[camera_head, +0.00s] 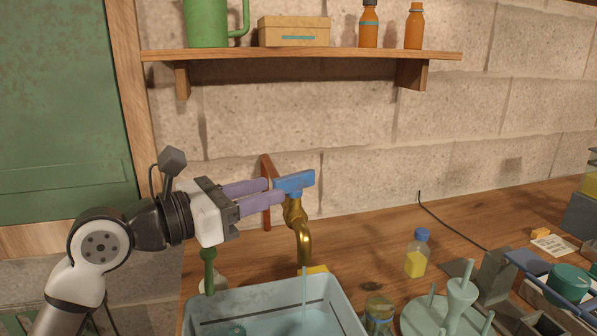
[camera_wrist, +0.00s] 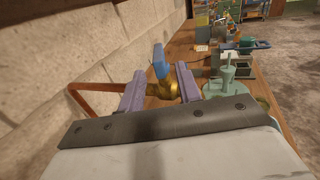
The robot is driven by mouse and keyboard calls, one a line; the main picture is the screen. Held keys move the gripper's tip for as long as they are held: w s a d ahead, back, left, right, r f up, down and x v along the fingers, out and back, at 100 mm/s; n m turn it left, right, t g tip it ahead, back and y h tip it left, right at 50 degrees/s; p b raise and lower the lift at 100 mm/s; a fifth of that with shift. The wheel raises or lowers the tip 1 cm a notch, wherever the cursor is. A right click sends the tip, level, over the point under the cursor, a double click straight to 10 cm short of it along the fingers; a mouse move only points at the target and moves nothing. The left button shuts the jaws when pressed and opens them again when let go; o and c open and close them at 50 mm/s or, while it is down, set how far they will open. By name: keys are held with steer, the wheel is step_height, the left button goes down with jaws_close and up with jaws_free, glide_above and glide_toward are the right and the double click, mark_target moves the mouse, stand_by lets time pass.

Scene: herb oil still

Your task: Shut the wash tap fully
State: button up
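The wash tap (camera_head: 303,232) is a brass spout with a blue lever handle (camera_head: 294,182) on top. A thin stream of water (camera_head: 304,286) runs from it into the pale blue basin (camera_head: 345,314) below. My gripper (camera_head: 277,191) reaches in from the left at handle height. In the wrist view, its two purple fingers (camera_wrist: 160,76) stand apart, with the blue handle (camera_wrist: 160,62) and brass tap body (camera_wrist: 166,88) showing between them. The gripper is open. I cannot tell whether either finger touches the handle.
A reddish-brown bracket (camera_head: 267,168) is on the wall behind the fingers. A wooden shelf (camera_head: 320,54) hangs above. A yellow bottle with a blue cap (camera_head: 416,258), a jar (camera_head: 379,312) and a pale green stand (camera_head: 455,310) are on the bench to the right.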

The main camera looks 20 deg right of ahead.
mark_target(299, 188)
steer(key=p+x, duration=0.2)
steer(key=x, duration=0.5)
steer(key=shift+w+d, duration=0.15)
steer(key=shift+d, duration=0.15)
steer(key=shift+c, duration=0.4)
jaws_close()
